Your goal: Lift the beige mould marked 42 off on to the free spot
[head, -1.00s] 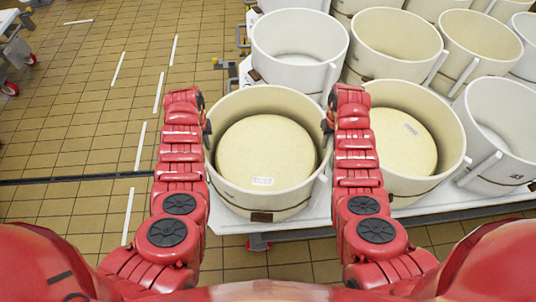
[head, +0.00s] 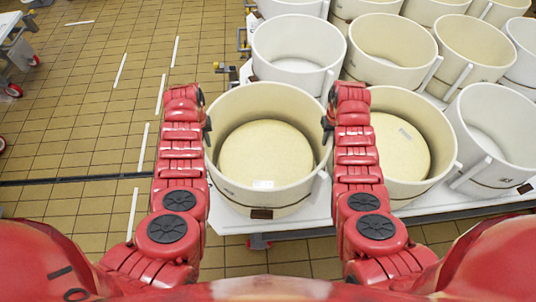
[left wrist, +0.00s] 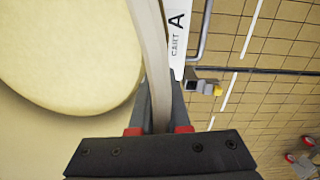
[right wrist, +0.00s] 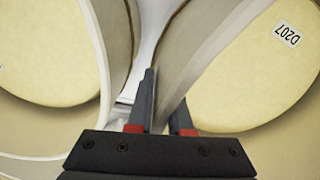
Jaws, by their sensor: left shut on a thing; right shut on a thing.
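The beige mould (head: 235,190) stands at the front left corner of the cart, round a pale cheese (head: 265,155). A dark plate on its front is too small to read. In the right wrist view the cheese (right wrist: 250,80) bears a tag D207. My left gripper (head: 207,128) is shut on the mould's left wall, which also shows in the left wrist view (left wrist: 150,50). My right gripper (head: 327,128) is shut on its right wall, seen between the fingers in the right wrist view (right wrist: 185,75). I cannot pick out the free spot.
A second beige mould (head: 435,160) with a cheese stands close to the right. A white mould (head: 265,65) is right behind. More white and beige moulds crowd the white cart (head: 228,222). Tiled floor (head: 90,110) lies open to the left.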

